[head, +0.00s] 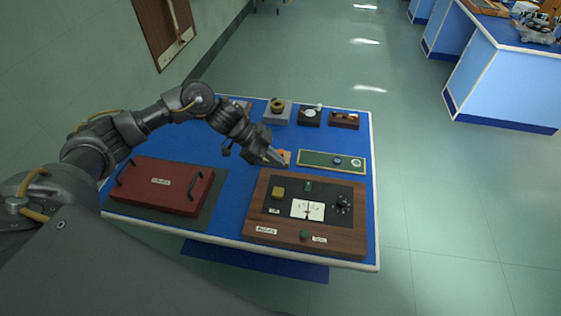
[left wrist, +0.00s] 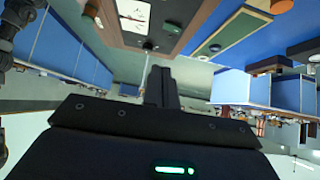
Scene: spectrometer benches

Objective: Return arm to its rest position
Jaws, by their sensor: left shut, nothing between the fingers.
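My left arm comes in from the left of the head view and reaches over the blue table (head: 232,180). My left gripper (head: 278,161) is shut and empty. It is above the table, near the back edge of a wooden panel (head: 258,222) with a dial and knobs. In the left wrist view the closed fingers (left wrist: 161,86) show in the middle, with nothing between them. An orange item (head: 285,153) is partly hidden behind the gripper. My right gripper is in neither view.
A red case (head: 160,187) with black handles lies on the table's left. A green strip (head: 331,161) with round parts lies behind the panel. Several small devices, one with a brass-coloured knob (head: 277,105), line the back edge. Blue benches (head: 500,75) stand at the far right. The floor between is clear.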

